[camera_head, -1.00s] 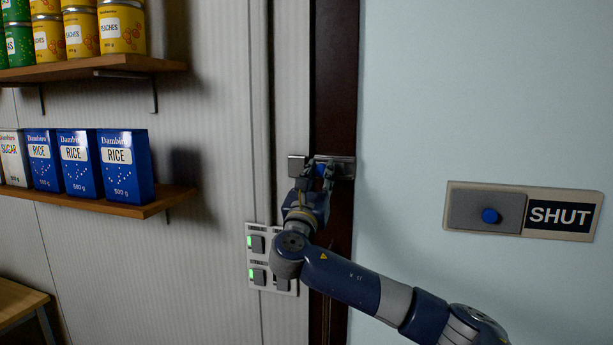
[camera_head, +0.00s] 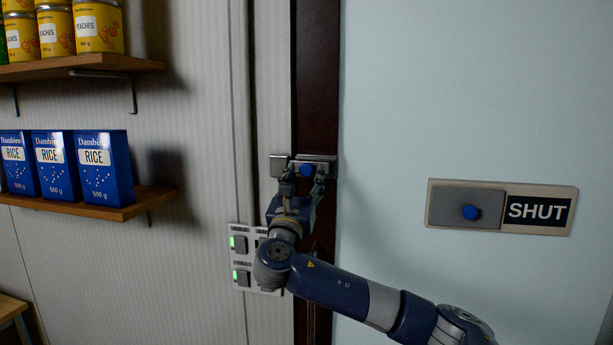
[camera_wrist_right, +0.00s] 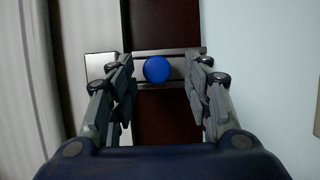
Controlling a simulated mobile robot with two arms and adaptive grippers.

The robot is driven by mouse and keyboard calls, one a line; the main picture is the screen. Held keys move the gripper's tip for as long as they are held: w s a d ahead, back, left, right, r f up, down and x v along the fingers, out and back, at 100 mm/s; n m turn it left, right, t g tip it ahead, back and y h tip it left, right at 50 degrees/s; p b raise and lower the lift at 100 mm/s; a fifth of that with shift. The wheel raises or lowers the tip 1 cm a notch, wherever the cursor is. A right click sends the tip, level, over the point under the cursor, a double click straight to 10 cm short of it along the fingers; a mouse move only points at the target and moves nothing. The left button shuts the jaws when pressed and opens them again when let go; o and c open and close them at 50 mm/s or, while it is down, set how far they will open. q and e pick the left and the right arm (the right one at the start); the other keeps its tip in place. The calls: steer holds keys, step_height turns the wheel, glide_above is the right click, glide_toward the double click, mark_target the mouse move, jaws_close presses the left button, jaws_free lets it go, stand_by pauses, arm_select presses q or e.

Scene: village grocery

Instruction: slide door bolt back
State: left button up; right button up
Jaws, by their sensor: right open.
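The door bolt (camera_head: 325,161) is a metal fitting on the dark brown door edge, with a round blue knob (camera_head: 307,169). A metal plate (camera_head: 279,165) sits just left of it on the frame side. In the right wrist view the blue knob (camera_wrist_right: 157,69) lies between the two fingers, nearer the left one, with clear space on both sides. My right gripper (camera_head: 305,180) is open just below and in front of the bolt, its fingertips at knob height. The left finger hides part of the gap between plate and bolt. My left gripper is out of view.
A panel of green-lit switches (camera_head: 241,257) is on the wall beside my right wrist. A sign reading SHUT (camera_head: 537,210) with a blue knob is on the pale surface at right. Shelves with rice boxes (camera_head: 100,170) and peach tins (camera_head: 98,28) are at left.

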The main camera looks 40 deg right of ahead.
steer(key=v, duration=1)
steer(key=shift+s, duration=0.3)
steer(key=shift+w, duration=0.1)
